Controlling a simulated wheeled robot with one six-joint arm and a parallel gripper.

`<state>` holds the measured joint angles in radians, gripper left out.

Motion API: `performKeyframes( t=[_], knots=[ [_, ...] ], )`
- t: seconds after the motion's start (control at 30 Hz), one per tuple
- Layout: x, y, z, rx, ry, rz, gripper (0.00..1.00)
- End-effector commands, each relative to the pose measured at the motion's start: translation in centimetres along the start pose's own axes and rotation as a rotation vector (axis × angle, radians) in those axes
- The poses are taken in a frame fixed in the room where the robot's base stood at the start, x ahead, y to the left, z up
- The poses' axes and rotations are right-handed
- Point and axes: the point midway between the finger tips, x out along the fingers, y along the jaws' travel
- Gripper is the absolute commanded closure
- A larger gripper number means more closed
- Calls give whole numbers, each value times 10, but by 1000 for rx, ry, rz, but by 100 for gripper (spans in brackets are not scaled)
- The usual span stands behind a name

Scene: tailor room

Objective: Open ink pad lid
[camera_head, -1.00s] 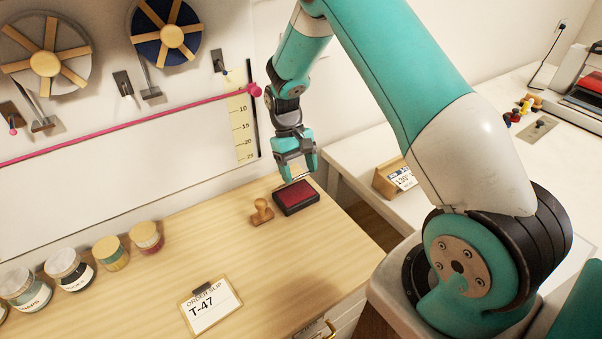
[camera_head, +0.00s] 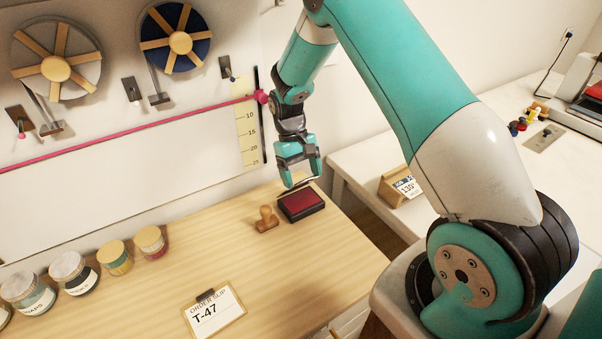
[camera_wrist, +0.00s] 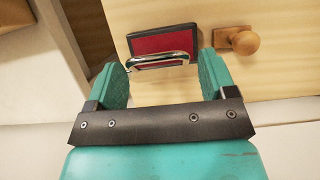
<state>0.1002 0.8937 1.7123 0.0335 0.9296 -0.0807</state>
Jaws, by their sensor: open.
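The ink pad (camera_head: 302,205) is a black box with a red top, lying near the table's right edge. It also shows in the wrist view (camera_wrist: 160,48), with a curved silver bar (camera_wrist: 152,61) across its near side. I cannot tell whether the red face is the lid or the pad. My gripper (camera_head: 303,180) hangs over the pad's far side, pointing down, open and holding nothing. In the wrist view its two teal fingers (camera_wrist: 163,72) stand on either side of the bar, apart from it.
A wooden stamp (camera_head: 266,219) stands close to the pad's left. An order slip (camera_head: 222,311) lies near the front, and jars including a white-labelled one (camera_head: 72,270) stand at the left. The table's middle is clear. A white table (camera_head: 365,172) stands beyond a gap.

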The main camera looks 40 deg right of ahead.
Motion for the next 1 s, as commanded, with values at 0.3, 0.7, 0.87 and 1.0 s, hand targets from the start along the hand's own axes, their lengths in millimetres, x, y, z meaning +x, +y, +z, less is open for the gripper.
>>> performKeyframes(
  t=[0.3, 0.7, 0.87, 1.0],
  knots=[
    [-26, 0, -1, 1, 4, 1, 23],
    [-75, -2, -1, -2, 0, 1, 23],
    [-76, -2, -1, -2, 0, 1, 23],
    [-76, -2, 0, -9, 2, 1, 41]
  ],
)
